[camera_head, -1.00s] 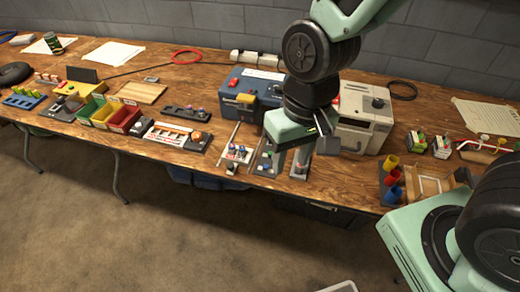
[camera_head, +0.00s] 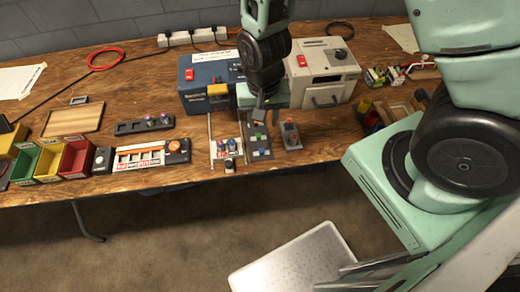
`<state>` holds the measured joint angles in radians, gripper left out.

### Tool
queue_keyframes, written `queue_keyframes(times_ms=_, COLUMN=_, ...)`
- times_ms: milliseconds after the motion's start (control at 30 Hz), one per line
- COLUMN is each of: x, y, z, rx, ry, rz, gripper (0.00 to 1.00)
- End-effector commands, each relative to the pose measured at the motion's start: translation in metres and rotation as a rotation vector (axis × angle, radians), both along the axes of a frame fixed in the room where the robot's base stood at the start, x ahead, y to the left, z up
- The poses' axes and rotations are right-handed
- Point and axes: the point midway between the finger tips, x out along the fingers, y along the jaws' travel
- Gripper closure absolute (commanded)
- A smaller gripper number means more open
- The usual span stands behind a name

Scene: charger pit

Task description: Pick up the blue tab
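My gripper (camera_head: 262,101) points down over the far end of a narrow dark board (camera_head: 260,141) near the front of the workbench. A small blue-grey piece (camera_head: 258,115), which may be the blue tab, shows just under the gripper at the far end of the board. I cannot tell whether the fingers touch it, and the finger gap is too small to make out. More small pieces lie nearer on the same board.
A blue box (camera_head: 199,92) stands left of my gripper and a beige box (camera_head: 322,72) right of it. A grey device with a red button (camera_head: 291,134) is right of the board. A panel with thin rods (camera_head: 226,149) is left of it. Coloured bins (camera_head: 76,157) stand further left.

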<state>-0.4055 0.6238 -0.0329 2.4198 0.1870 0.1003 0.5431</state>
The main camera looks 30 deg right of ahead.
Motion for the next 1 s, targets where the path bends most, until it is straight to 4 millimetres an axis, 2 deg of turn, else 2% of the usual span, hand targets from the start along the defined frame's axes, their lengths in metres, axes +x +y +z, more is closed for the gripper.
queue_keyframes(times_ms=100, x=-0.001, y=-0.001, z=-0.021, rx=-0.001, ry=0.005, rz=0.000, gripper=0.60)
queue_keyframes(times_ms=400, x=-0.001, y=0.000, z=-0.067, rx=0.000, ry=0.003, rz=0.001, gripper=0.60)
queue_keyframes(times_ms=767, x=0.000, y=0.001, z=-0.089, rx=0.001, ry=0.002, rz=0.001, gripper=0.60)
queue_keyframes(times_ms=1000, x=0.000, y=0.003, z=-0.118, rx=-0.001, ry=0.004, rz=0.002, gripper=0.60)
